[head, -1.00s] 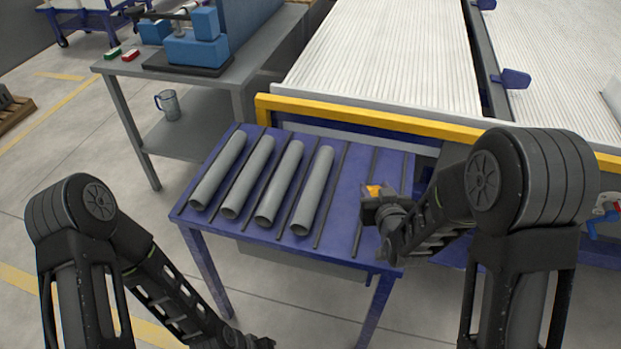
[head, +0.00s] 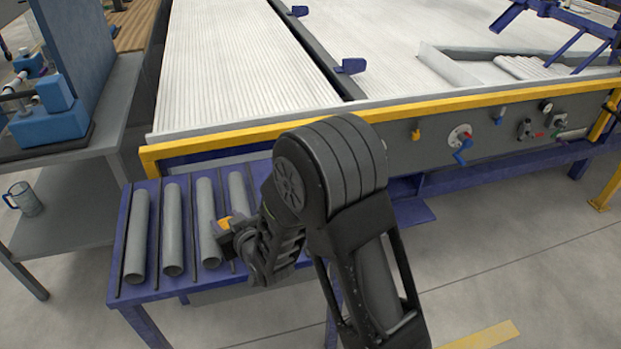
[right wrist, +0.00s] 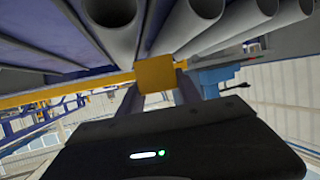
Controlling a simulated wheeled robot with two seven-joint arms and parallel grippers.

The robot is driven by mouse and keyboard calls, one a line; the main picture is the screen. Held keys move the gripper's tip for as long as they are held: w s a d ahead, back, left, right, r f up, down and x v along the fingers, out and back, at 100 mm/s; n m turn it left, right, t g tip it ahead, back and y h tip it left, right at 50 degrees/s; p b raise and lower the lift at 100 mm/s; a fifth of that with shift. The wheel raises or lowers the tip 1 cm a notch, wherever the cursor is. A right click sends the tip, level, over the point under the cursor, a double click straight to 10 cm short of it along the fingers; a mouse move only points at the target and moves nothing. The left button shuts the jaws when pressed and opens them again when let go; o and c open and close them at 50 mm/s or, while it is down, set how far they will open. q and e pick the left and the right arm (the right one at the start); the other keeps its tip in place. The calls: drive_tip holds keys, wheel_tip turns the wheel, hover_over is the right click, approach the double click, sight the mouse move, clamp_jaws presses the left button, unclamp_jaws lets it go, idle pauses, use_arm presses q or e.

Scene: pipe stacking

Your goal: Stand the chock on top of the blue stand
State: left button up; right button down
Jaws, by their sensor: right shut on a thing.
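The blue stand (head: 165,293) is at the lower left in the head view, with several grey pipes (head: 173,230) lying side by side between dark rails. My right gripper (head: 231,232) is shut on a small yellow-orange chock (head: 224,223). In the head view the chock overlaps the front part of the rightmost visible pipes; its height above the stand is unclear. The right wrist view shows the chock (right wrist: 156,73) at the fingertips, with pipe ends above it in the picture. My right arm hides the stand's right part. My left gripper is out of view.
A large white ribbed table (head: 250,75) with a yellow front rail (head: 420,108) stands behind the blue stand. A grey bench (head: 75,170) with blue blocks is at the left, a mug (head: 25,198) on its lower shelf. The floor at the right front is open.

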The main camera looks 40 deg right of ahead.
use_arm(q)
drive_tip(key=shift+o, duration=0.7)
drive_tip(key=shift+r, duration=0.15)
use_arm(e)
drive_tip(key=shift+d+r, duration=0.1)
drive_tip(key=shift+d, duration=0.15)
use_arm(q)
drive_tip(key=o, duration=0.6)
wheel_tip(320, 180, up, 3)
drive_tip(key=p, duration=0.2)
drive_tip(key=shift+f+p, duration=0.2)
drive_tip(key=shift+p, duration=0.2)
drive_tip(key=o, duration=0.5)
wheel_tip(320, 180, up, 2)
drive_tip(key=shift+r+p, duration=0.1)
drive_tip(key=shift+p, duration=0.95)
use_arm(e)
drive_tip(key=s+d+r+m+h, duration=0.1)
drive_tip(key=d+r, duration=0.1)
drive_tip(key=d, duration=0.9)
drive_tip(key=s+d+r+m+h, duration=0.1)
drive_tip(key=s+d+r+h, duration=0.1)
drive_tip(key=d, duration=0.9)
drive_tip(key=shift+s+d+r+m, duration=0.15)
drive_tip(key=shift+d+r+m, duration=0.15)
